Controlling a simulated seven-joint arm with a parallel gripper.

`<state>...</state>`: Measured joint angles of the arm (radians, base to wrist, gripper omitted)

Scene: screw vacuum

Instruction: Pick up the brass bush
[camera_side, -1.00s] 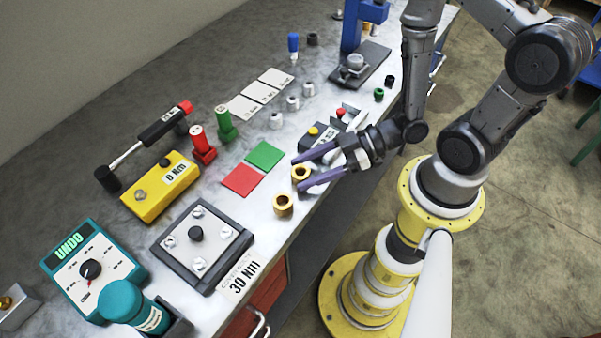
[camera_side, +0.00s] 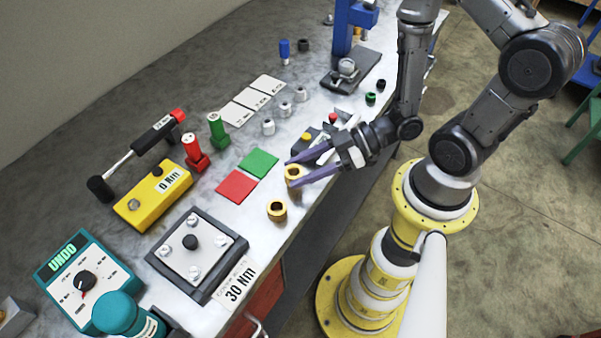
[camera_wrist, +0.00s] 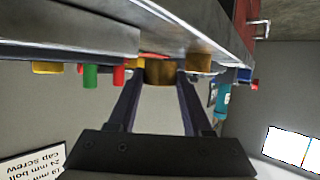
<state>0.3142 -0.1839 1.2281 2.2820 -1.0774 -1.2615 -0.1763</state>
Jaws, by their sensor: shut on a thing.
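Two brass bushes stand near the front edge of the bench in the side view. The upper one, the brass bush (camera_side: 293,171), is between the purple fingers of my gripper (camera_side: 288,174), which are shut on it. The other brass bush (camera_side: 277,211) stands apart, nearer the camera. In the wrist view, the gripped bush (camera_wrist: 160,71) shows between the two fingertips, with the second bush (camera_wrist: 198,62) to its right. The held bush appears to be at bench level; I cannot tell whether it is lifted.
A red square (camera_side: 236,186) and a green square (camera_side: 259,162) lie left of the bushes. A grey plate with screws (camera_side: 196,252) and a yellow box (camera_side: 152,197) are nearby. A small black box with buttons (camera_side: 310,142) stands just behind the fingers.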

